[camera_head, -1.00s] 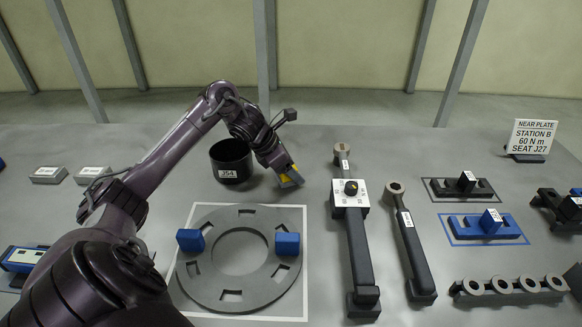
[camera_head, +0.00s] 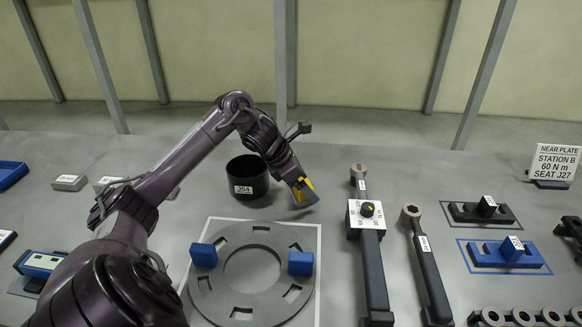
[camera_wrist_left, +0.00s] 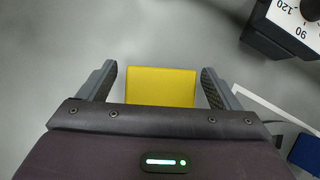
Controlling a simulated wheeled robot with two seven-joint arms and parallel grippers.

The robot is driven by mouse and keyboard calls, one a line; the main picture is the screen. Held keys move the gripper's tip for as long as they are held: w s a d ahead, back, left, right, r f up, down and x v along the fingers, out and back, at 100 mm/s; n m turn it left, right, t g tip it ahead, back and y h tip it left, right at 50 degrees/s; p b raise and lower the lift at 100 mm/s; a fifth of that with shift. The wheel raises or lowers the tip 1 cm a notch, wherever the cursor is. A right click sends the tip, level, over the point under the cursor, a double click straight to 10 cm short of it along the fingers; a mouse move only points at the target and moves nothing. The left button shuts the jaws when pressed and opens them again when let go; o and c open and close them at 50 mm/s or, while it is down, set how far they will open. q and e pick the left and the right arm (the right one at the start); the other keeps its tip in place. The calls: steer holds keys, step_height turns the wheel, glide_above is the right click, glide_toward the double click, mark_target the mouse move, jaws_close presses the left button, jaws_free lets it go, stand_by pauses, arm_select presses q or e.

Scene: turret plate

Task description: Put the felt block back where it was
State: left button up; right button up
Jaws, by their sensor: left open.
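The felt block looks to be the yellow block (camera_wrist_left: 160,88), seen in the left wrist view between my left gripper's two fingers. A gap shows on each side of it, so the fingers are apart from it. In the head view my left gripper (camera_head: 304,193) is low over the grey table, right of the black cup and beyond the plate's white outline. A patch of yellow (camera_head: 308,183) shows at its fingers. Whether the block's underside rests on the table is hidden. My right gripper is out of view.
The grey ring plate (camera_head: 210,292) carries two blue blocks (camera_head: 203,255) (camera_head: 300,263). The black cup (camera_head: 247,180), labelled J54, stands left of my gripper. A wrench with a dial (camera_head: 367,213) lies to the right, beside a second wrench (camera_head: 425,265). Bare table lies between gripper and dial wrench.

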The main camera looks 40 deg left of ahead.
arm_select(q)
steer(key=b+v, duration=0.3)
steer(key=v, duration=0.7)
steer(key=shift+s, duration=0.15)
